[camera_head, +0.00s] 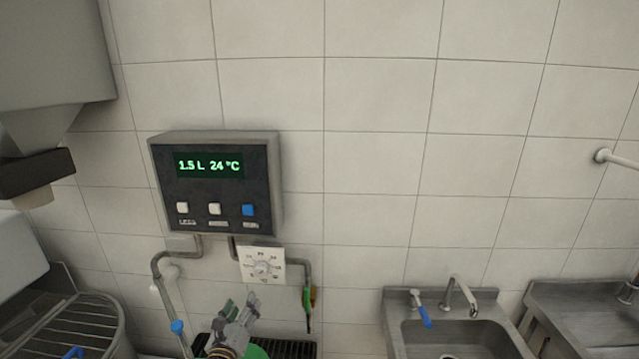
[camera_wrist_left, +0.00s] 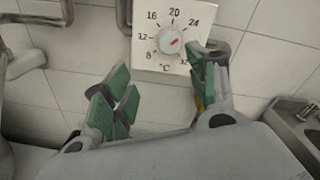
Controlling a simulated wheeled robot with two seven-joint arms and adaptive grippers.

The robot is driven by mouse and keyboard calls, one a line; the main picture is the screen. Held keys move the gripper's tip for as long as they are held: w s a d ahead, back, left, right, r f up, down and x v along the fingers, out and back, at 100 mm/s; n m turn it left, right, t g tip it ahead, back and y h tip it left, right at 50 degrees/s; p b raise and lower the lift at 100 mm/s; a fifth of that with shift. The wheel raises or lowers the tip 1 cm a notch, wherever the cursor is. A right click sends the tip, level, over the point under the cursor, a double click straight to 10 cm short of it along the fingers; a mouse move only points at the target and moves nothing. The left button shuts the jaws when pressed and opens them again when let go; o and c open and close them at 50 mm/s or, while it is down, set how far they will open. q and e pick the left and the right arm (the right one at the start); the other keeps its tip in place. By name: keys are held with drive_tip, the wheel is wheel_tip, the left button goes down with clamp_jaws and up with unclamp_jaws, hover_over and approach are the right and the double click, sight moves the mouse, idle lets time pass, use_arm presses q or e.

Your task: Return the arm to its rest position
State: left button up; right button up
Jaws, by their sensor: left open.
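My left gripper (camera_head: 236,319) is low in the head view, in front of the tiled wall and below the white dial plate (camera_head: 262,265). In the left wrist view its green-padded fingers (camera_wrist_left: 158,95) stand apart with nothing between them. The dial plate (camera_wrist_left: 215,18) with its round knob (camera_wrist_left: 171,40) shows beyond the fingers there, and the knob's red mark points toward the upper right, near 24. I cannot tell the exact gap between the fingers and the plate. My right gripper is not in view.
A control box (camera_head: 216,185) reading "1.5 L 24 °C" hangs above the dial. Pipes (camera_head: 163,290) run beside it. A steel sink (camera_head: 455,335) with a tap stands to the right. A grey machine (camera_head: 55,60) juts in at upper left. The wall between is bare.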

use_arm(q)
drive_tip(key=s+f+n+g, duration=0.3)
drive_tip(key=s+n+g, duration=0.2)
drive_tip(key=s+n, duration=0.5)
drive_tip(key=s+f+n+g, duration=0.3)
drive_tip(key=s+n+g, duration=0.1)
drive_tip(key=s+n, duration=0.5)
drive_tip(key=s+f+n+g, duration=0.4)
drive_tip(key=s+n+g, duration=0.1)
drive_tip(key=s+n, duration=0.5)
wheel_tip(320, 180, down, 35)
drive_tip(key=s+g+b, duration=0.1)
drive_tip(key=s+b, duration=0.1)
drive_tip(key=s, duration=0.1)
drive_tip(key=s+a+f+g+b, duration=0.1)
drive_tip(key=s+a+f+b, duration=0.1)
drive_tip(key=s+f, duration=1.9)
drive_tip(key=shift+s+a+g, duration=0.3)
drive_tip(key=shift+a, duration=0.35)
